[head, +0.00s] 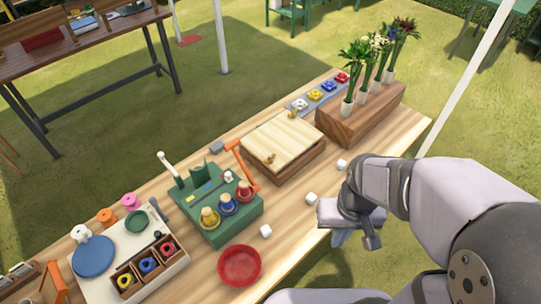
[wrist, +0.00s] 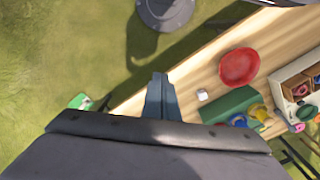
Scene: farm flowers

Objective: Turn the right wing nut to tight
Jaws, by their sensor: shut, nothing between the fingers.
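A wooden press (head: 283,143) with a pale top board lies on the table. Two small brass wing nuts sit on it, one at the far edge, further right in the picture (head: 293,114), and one at the near edge, further left (head: 270,158). How tight each is cannot be told at this size. My gripper (head: 340,238) hangs off the table's front edge, right of and nearer than the press, well apart from it. Its fingers (wrist: 160,95) are together and empty in the wrist view. The press does not show in the wrist view.
A green box (head: 217,205) with coloured knobs and an orange lever stands left of the press. A red bowl (head: 239,265) and several white cubes (head: 311,198) lie along the front. A wooden block (head: 360,115) with flower vases stands right of the press.

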